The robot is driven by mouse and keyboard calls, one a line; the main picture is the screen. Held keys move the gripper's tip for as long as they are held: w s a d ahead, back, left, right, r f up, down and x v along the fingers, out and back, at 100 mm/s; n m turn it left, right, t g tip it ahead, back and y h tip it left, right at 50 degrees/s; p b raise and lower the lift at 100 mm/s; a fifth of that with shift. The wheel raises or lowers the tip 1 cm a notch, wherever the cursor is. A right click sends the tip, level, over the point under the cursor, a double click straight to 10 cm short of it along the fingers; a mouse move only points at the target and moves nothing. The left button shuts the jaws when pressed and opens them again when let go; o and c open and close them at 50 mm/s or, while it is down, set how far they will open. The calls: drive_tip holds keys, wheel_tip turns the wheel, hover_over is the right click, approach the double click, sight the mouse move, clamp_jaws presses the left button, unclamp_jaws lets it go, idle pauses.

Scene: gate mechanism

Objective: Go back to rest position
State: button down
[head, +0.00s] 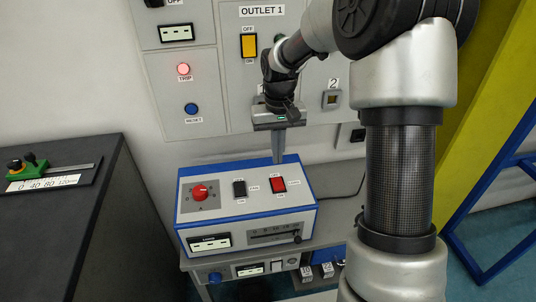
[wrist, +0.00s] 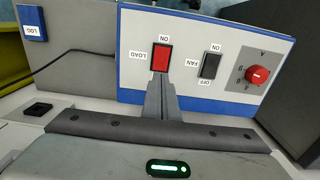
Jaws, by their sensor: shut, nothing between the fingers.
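My gripper (head: 278,155) is shut with nothing in it. It points down at the back edge of the blue and white control box (head: 252,219). In the wrist view the shut fingertips (wrist: 160,78) lie right at the lower edge of the red LOAD switch (wrist: 161,57); I cannot tell whether they touch it. In the head view the red switch (head: 278,184) is just below the fingertips. The black FAN switch (head: 239,188) and a red rotary knob (head: 200,192) are to its left.
A grey wall panel with a yellow switch (head: 249,45), a red TRIP lamp (head: 183,69) and a blue RESET button (head: 191,109) stands behind. A dark cabinet (head: 60,215) is at left. A yellow post (head: 492,100) and blue frame (head: 480,205) are at right.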

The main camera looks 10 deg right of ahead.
drive_tip(key=s+r+t+p, duration=0.15)
drive_tip(key=s+r, duration=0.35)
drive_tip(key=r, duration=0.5)
drive_tip(key=s+r+t+p, duration=0.1)
drive_tip(key=s+r, duration=0.4)
drive_tip(key=s, duration=0.5)
drive_tip(key=s+r+t+p, duration=0.2)
drive_tip(key=s+r, duration=0.4)
drive_tip(key=s, duration=0.4)
drive_tip(key=shift+r+t+p, duration=0.15)
drive_tip(key=shift+t+p, duration=0.15)
drive_tip(key=shift+t, duration=0.25)
drive_tip(key=c, duration=2.5)
unclamp_jaws()
